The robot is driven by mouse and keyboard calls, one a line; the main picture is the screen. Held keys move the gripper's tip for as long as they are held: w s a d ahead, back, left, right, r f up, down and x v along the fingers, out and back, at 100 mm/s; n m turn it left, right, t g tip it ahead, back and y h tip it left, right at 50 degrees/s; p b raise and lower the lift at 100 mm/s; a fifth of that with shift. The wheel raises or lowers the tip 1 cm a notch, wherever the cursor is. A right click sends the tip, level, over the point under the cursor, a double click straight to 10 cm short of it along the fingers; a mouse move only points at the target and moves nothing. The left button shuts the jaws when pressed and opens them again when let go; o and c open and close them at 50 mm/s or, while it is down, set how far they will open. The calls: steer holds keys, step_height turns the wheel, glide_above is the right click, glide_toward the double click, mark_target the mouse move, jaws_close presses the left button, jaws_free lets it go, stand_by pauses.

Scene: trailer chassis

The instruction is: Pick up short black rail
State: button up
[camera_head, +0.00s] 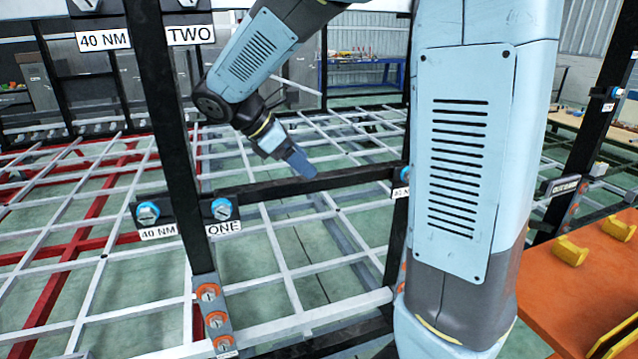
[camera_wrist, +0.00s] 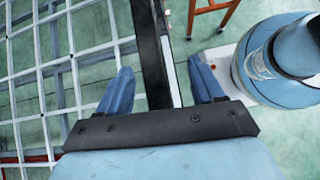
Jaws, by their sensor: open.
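The short black rail (camera_head: 315,186) spans level between two black upright posts in the head view, fixed near the label reading ONE. In the wrist view a black bar (camera_wrist: 152,60), which looks like this rail, runs lengthwise between my two blue fingers. My gripper (camera_head: 300,163) is at the rail's middle in the head view, pointing down and to the right. In the wrist view my gripper (camera_wrist: 160,68) is open, with one finger on each side of the bar and gaps showing. Whether the fingertips reach down to the rail's depth I cannot tell.
A left black post (camera_head: 168,130) carries blue bolts and labels. A grid of white and red chassis beams (camera_head: 290,265) lies behind and below. An orange table (camera_head: 575,275) with yellow holders stands at the right. A blue workbench (camera_head: 360,75) is at the back.

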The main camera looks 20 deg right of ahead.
mark_target(318, 175)
steer(key=shift+w+a+f+n, duration=0.2)
steer(key=shift+w+n, duration=0.2)
steer(key=shift+w, duration=0.05)
steer(key=shift+w+x, duration=0.15)
steer(key=shift+x, duration=1.65)
steer(key=shift+w+x, duration=0.15)
steer(key=shift+x, duration=1.7)
steer(key=shift+c, duration=0.2)
jaws_close()
steer(key=shift+r, duration=0.1)
